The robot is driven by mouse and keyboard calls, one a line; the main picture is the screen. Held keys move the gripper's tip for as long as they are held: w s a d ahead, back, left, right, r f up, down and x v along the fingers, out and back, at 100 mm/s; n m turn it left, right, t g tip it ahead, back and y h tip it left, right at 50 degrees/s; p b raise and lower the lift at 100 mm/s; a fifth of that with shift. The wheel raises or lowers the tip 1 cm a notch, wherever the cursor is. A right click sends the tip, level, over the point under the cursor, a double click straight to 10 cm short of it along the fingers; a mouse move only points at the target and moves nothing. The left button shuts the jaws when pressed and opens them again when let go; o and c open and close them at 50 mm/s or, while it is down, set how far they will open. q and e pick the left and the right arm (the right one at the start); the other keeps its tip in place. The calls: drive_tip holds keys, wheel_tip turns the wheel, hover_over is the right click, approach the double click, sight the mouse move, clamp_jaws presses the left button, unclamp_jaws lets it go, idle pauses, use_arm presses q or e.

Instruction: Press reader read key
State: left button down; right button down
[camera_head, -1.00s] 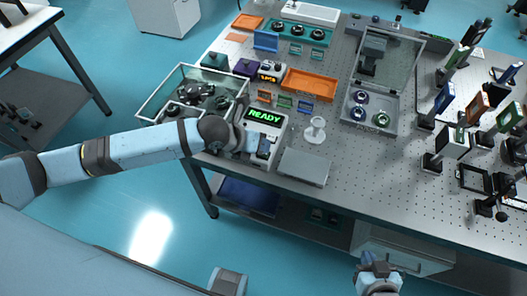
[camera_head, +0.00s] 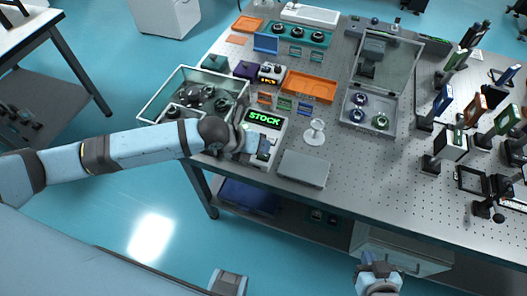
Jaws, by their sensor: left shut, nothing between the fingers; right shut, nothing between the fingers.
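The reader (camera_head: 265,120) is a light grey box near the front left of the optical table. Its dark screen shows the green word "STOCK". My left gripper (camera_head: 264,150) is shut and empty at the lower front part of the reader, over where keys may be. The gripper and wrist hide that part, so I cannot tell which key it touches, or whether it touches one. My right gripper (camera_head: 378,282) is at the bottom edge of the view, low in front of the table and away from the reader. It is shut and empty.
A glass-walled box (camera_head: 185,92) stands left of the reader, close to my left arm. A flat grey plate (camera_head: 303,168) and a white stand (camera_head: 315,132) are right of it. An orange tray (camera_head: 309,86) lies behind.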

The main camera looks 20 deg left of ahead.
use_arm(q)
drive_tip(key=shift+r, duration=0.3)
wheel_tip(320, 180, up, 5)
drive_tip(key=p, duration=0.4)
drive_tip(key=shift+f, duration=0.1)
idle(0.7)
